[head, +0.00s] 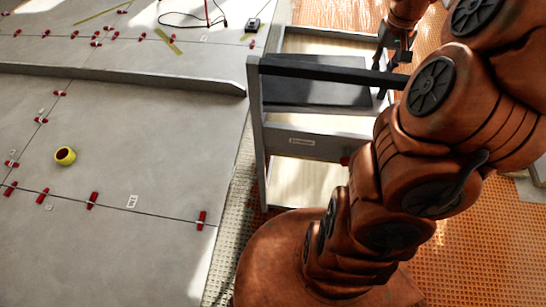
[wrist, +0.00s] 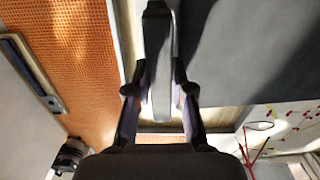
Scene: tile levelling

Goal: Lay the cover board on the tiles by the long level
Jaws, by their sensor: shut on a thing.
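A flat dark grey board (head: 315,95), which looks like the cover board, lies in the grey rack beside the tiles; it fills the upper right of the wrist view (wrist: 255,55). My gripper (head: 393,62) is at the rack's right end. In the wrist view my gripper (wrist: 160,95) is shut on a narrow grey bar (wrist: 159,55) at the board's left edge. I cannot tell whether the bar is part of the board. The long level (head: 120,75) lies across the grey tiles (head: 140,120).
The rack (head: 256,130) has a black top rail (head: 320,72) on its near side. A yellow tape roll (head: 65,156) and several red wedges, one near the edge (head: 201,220), are on the tiles. A cable (head: 190,22) lies at the back. Tile surface is clear around the roll.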

